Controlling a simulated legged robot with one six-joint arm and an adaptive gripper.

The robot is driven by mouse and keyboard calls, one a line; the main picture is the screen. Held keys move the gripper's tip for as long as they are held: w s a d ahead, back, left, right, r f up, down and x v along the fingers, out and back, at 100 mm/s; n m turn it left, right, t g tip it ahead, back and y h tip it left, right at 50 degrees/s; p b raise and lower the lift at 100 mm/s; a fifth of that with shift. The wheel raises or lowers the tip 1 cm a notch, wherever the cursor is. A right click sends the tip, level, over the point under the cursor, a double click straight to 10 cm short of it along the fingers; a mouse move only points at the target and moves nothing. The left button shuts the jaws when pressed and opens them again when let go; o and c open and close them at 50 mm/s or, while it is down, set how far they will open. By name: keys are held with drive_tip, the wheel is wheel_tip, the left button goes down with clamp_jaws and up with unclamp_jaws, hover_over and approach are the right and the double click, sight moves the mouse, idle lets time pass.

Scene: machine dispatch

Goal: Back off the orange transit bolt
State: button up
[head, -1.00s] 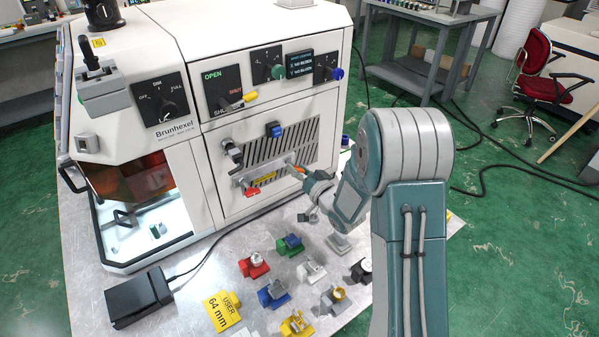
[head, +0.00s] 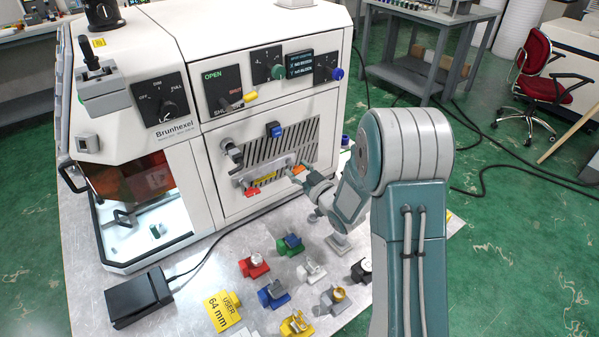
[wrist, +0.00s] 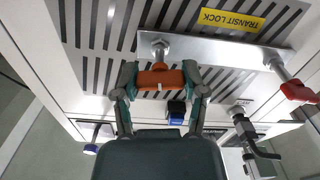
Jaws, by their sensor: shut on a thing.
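The orange transit bolt (wrist: 160,78) has a crosswise orange head on a metal shank. The shank runs to a hex collar on the metal bar labelled TRANSIT LOCK (wrist: 215,50). My gripper (wrist: 160,80) is shut on the orange head, one finger at each end of it. In the head view, my gripper (head: 306,178) is at the right end of the bar, and the orange bolt (head: 298,169) shows just past its fingers. A second, red-handled bolt (wrist: 298,91) stands at the bar's other end, also visible in the head view (head: 252,191).
A vented panel (head: 285,150) lies behind the bar. A blue knob (wrist: 176,108) and a dark lever handle (wrist: 245,128) stick out near my gripper. Several coloured blocks, including a red one (head: 253,265), lie on the bench in front of the machine.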

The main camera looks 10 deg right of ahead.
drive_tip(key=shift+n, duration=1)
drive_tip(key=n, duration=0.4)
drive_tip(key=shift+n, duration=0.5)
drive_tip(key=n, duration=0.4)
drive_tip(key=shift+n, duration=0.5)
